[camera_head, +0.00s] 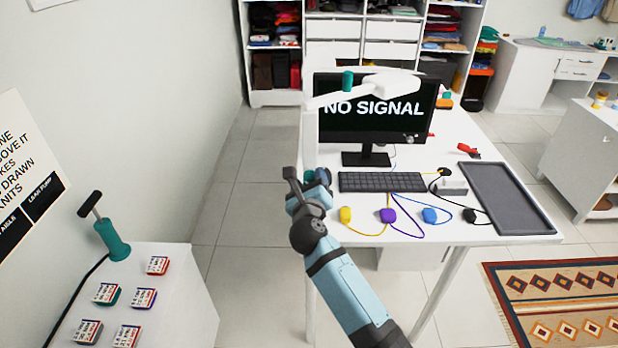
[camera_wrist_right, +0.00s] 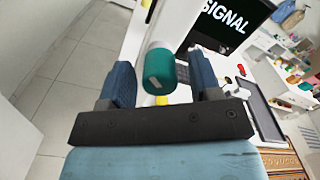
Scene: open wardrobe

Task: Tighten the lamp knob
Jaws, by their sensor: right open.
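A white desk lamp (camera_head: 310,140) stands at the left end of the desk, its upright post beside my right gripper. A teal knob (camera_head: 347,81) sits at the joint of its upper arm. My right gripper (camera_head: 309,182) is at the post. In the right wrist view a teal cylindrical knob (camera_wrist_right: 160,72) lies between the two blue fingers of this gripper (camera_wrist_right: 162,80). The fingers are open, with a gap showing to the right of the knob; contact on the left is unclear. My left gripper is out of view.
On the white desk are a monitor (camera_head: 370,108) reading NO SIGNAL, a keyboard (camera_head: 382,182), several coloured corded pieces and a dark tray (camera_head: 504,197). A small white cabinet (camera_head: 170,300) at the left carries labelled blocks and a teal-based handle (camera_head: 115,245). Floor shows between cabinet and desk.

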